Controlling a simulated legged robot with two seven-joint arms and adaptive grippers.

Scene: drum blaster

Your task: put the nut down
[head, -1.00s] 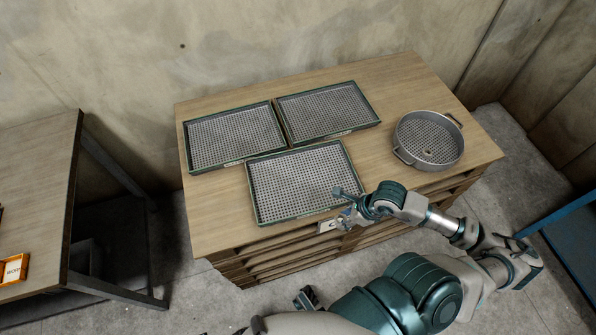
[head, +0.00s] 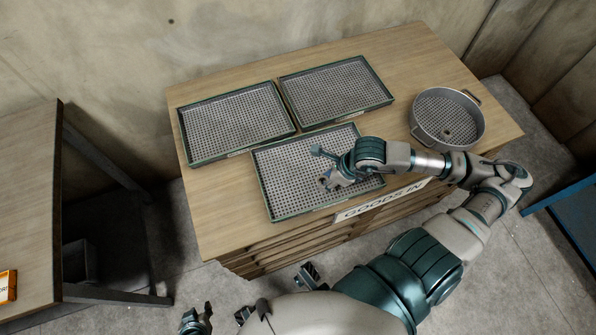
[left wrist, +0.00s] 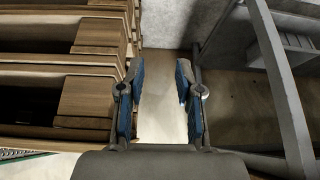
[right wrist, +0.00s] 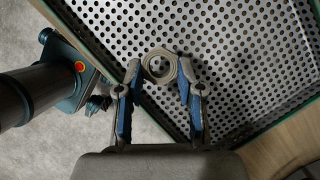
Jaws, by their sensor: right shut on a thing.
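A grey ring-shaped nut (right wrist: 160,66) shows in the right wrist view between the fingertips of my right gripper (right wrist: 160,80), which is shut on it. Behind it is the perforated floor of the front green-rimmed tray (head: 269,197). In the head view my right gripper (head: 328,170) is over this front tray; the nut is hard to make out there. I cannot tell how high the nut is above the tray floor. My left gripper (left wrist: 160,95) is open and empty in the left wrist view; in the head view it is low at the left (head: 197,320).
Two more perforated trays, left (head: 235,125) and right (head: 335,90), lie behind on the wooden bench (head: 195,215). A "GOODS IN" sign (head: 383,199) is on the bench front.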

